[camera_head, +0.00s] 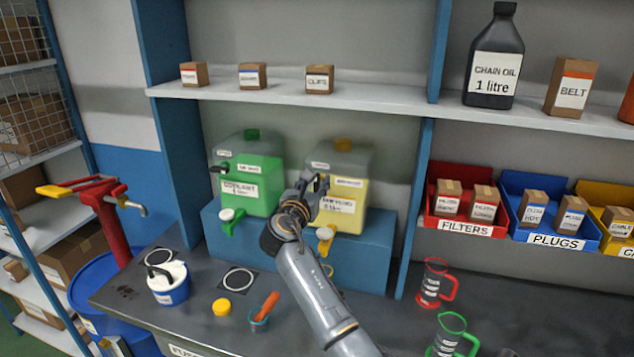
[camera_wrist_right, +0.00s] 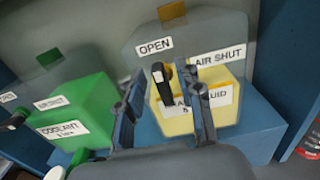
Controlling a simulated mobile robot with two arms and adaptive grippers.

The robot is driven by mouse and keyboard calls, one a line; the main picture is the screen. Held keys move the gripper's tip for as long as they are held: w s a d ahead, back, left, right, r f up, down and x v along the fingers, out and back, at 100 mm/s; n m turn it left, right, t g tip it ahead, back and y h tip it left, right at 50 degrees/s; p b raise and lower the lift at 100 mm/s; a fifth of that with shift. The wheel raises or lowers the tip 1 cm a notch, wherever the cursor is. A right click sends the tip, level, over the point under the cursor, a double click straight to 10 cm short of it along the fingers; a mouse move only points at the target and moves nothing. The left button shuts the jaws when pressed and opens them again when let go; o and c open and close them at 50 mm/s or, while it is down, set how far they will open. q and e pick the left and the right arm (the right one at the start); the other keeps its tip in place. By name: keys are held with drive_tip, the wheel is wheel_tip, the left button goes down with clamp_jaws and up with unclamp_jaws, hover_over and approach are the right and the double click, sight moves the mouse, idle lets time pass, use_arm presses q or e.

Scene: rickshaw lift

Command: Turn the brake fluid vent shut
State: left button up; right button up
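The brake fluid container (camera_head: 352,192) is a translucent tank with yellow fluid and a yellow cap, on the right of the blue stand. It fills the middle of the right wrist view (camera_wrist_right: 222,118). Its vent (camera_wrist_right: 162,84) has a black lever with an orange part, near the OPEN label (camera_wrist_right: 154,47); the AIR SHUT label (camera_wrist_right: 218,55) is to the right. My right gripper (camera_head: 308,186) is in front of the container. In the wrist view its fingers (camera_wrist_right: 165,98) are apart, with the lever showing between them; contact cannot be told. My left gripper is not in view.
The green coolant container (camera_head: 254,180) stands close on the left on the same blue stand (camera_head: 370,262). Red (camera_head: 434,284) and green (camera_head: 452,335) jugs stand right of my arm.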

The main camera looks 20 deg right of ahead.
drive_tip(key=shift+s+a+r, duration=0.1)
drive_tip(key=c, duration=0.3)
clamp_jaws()
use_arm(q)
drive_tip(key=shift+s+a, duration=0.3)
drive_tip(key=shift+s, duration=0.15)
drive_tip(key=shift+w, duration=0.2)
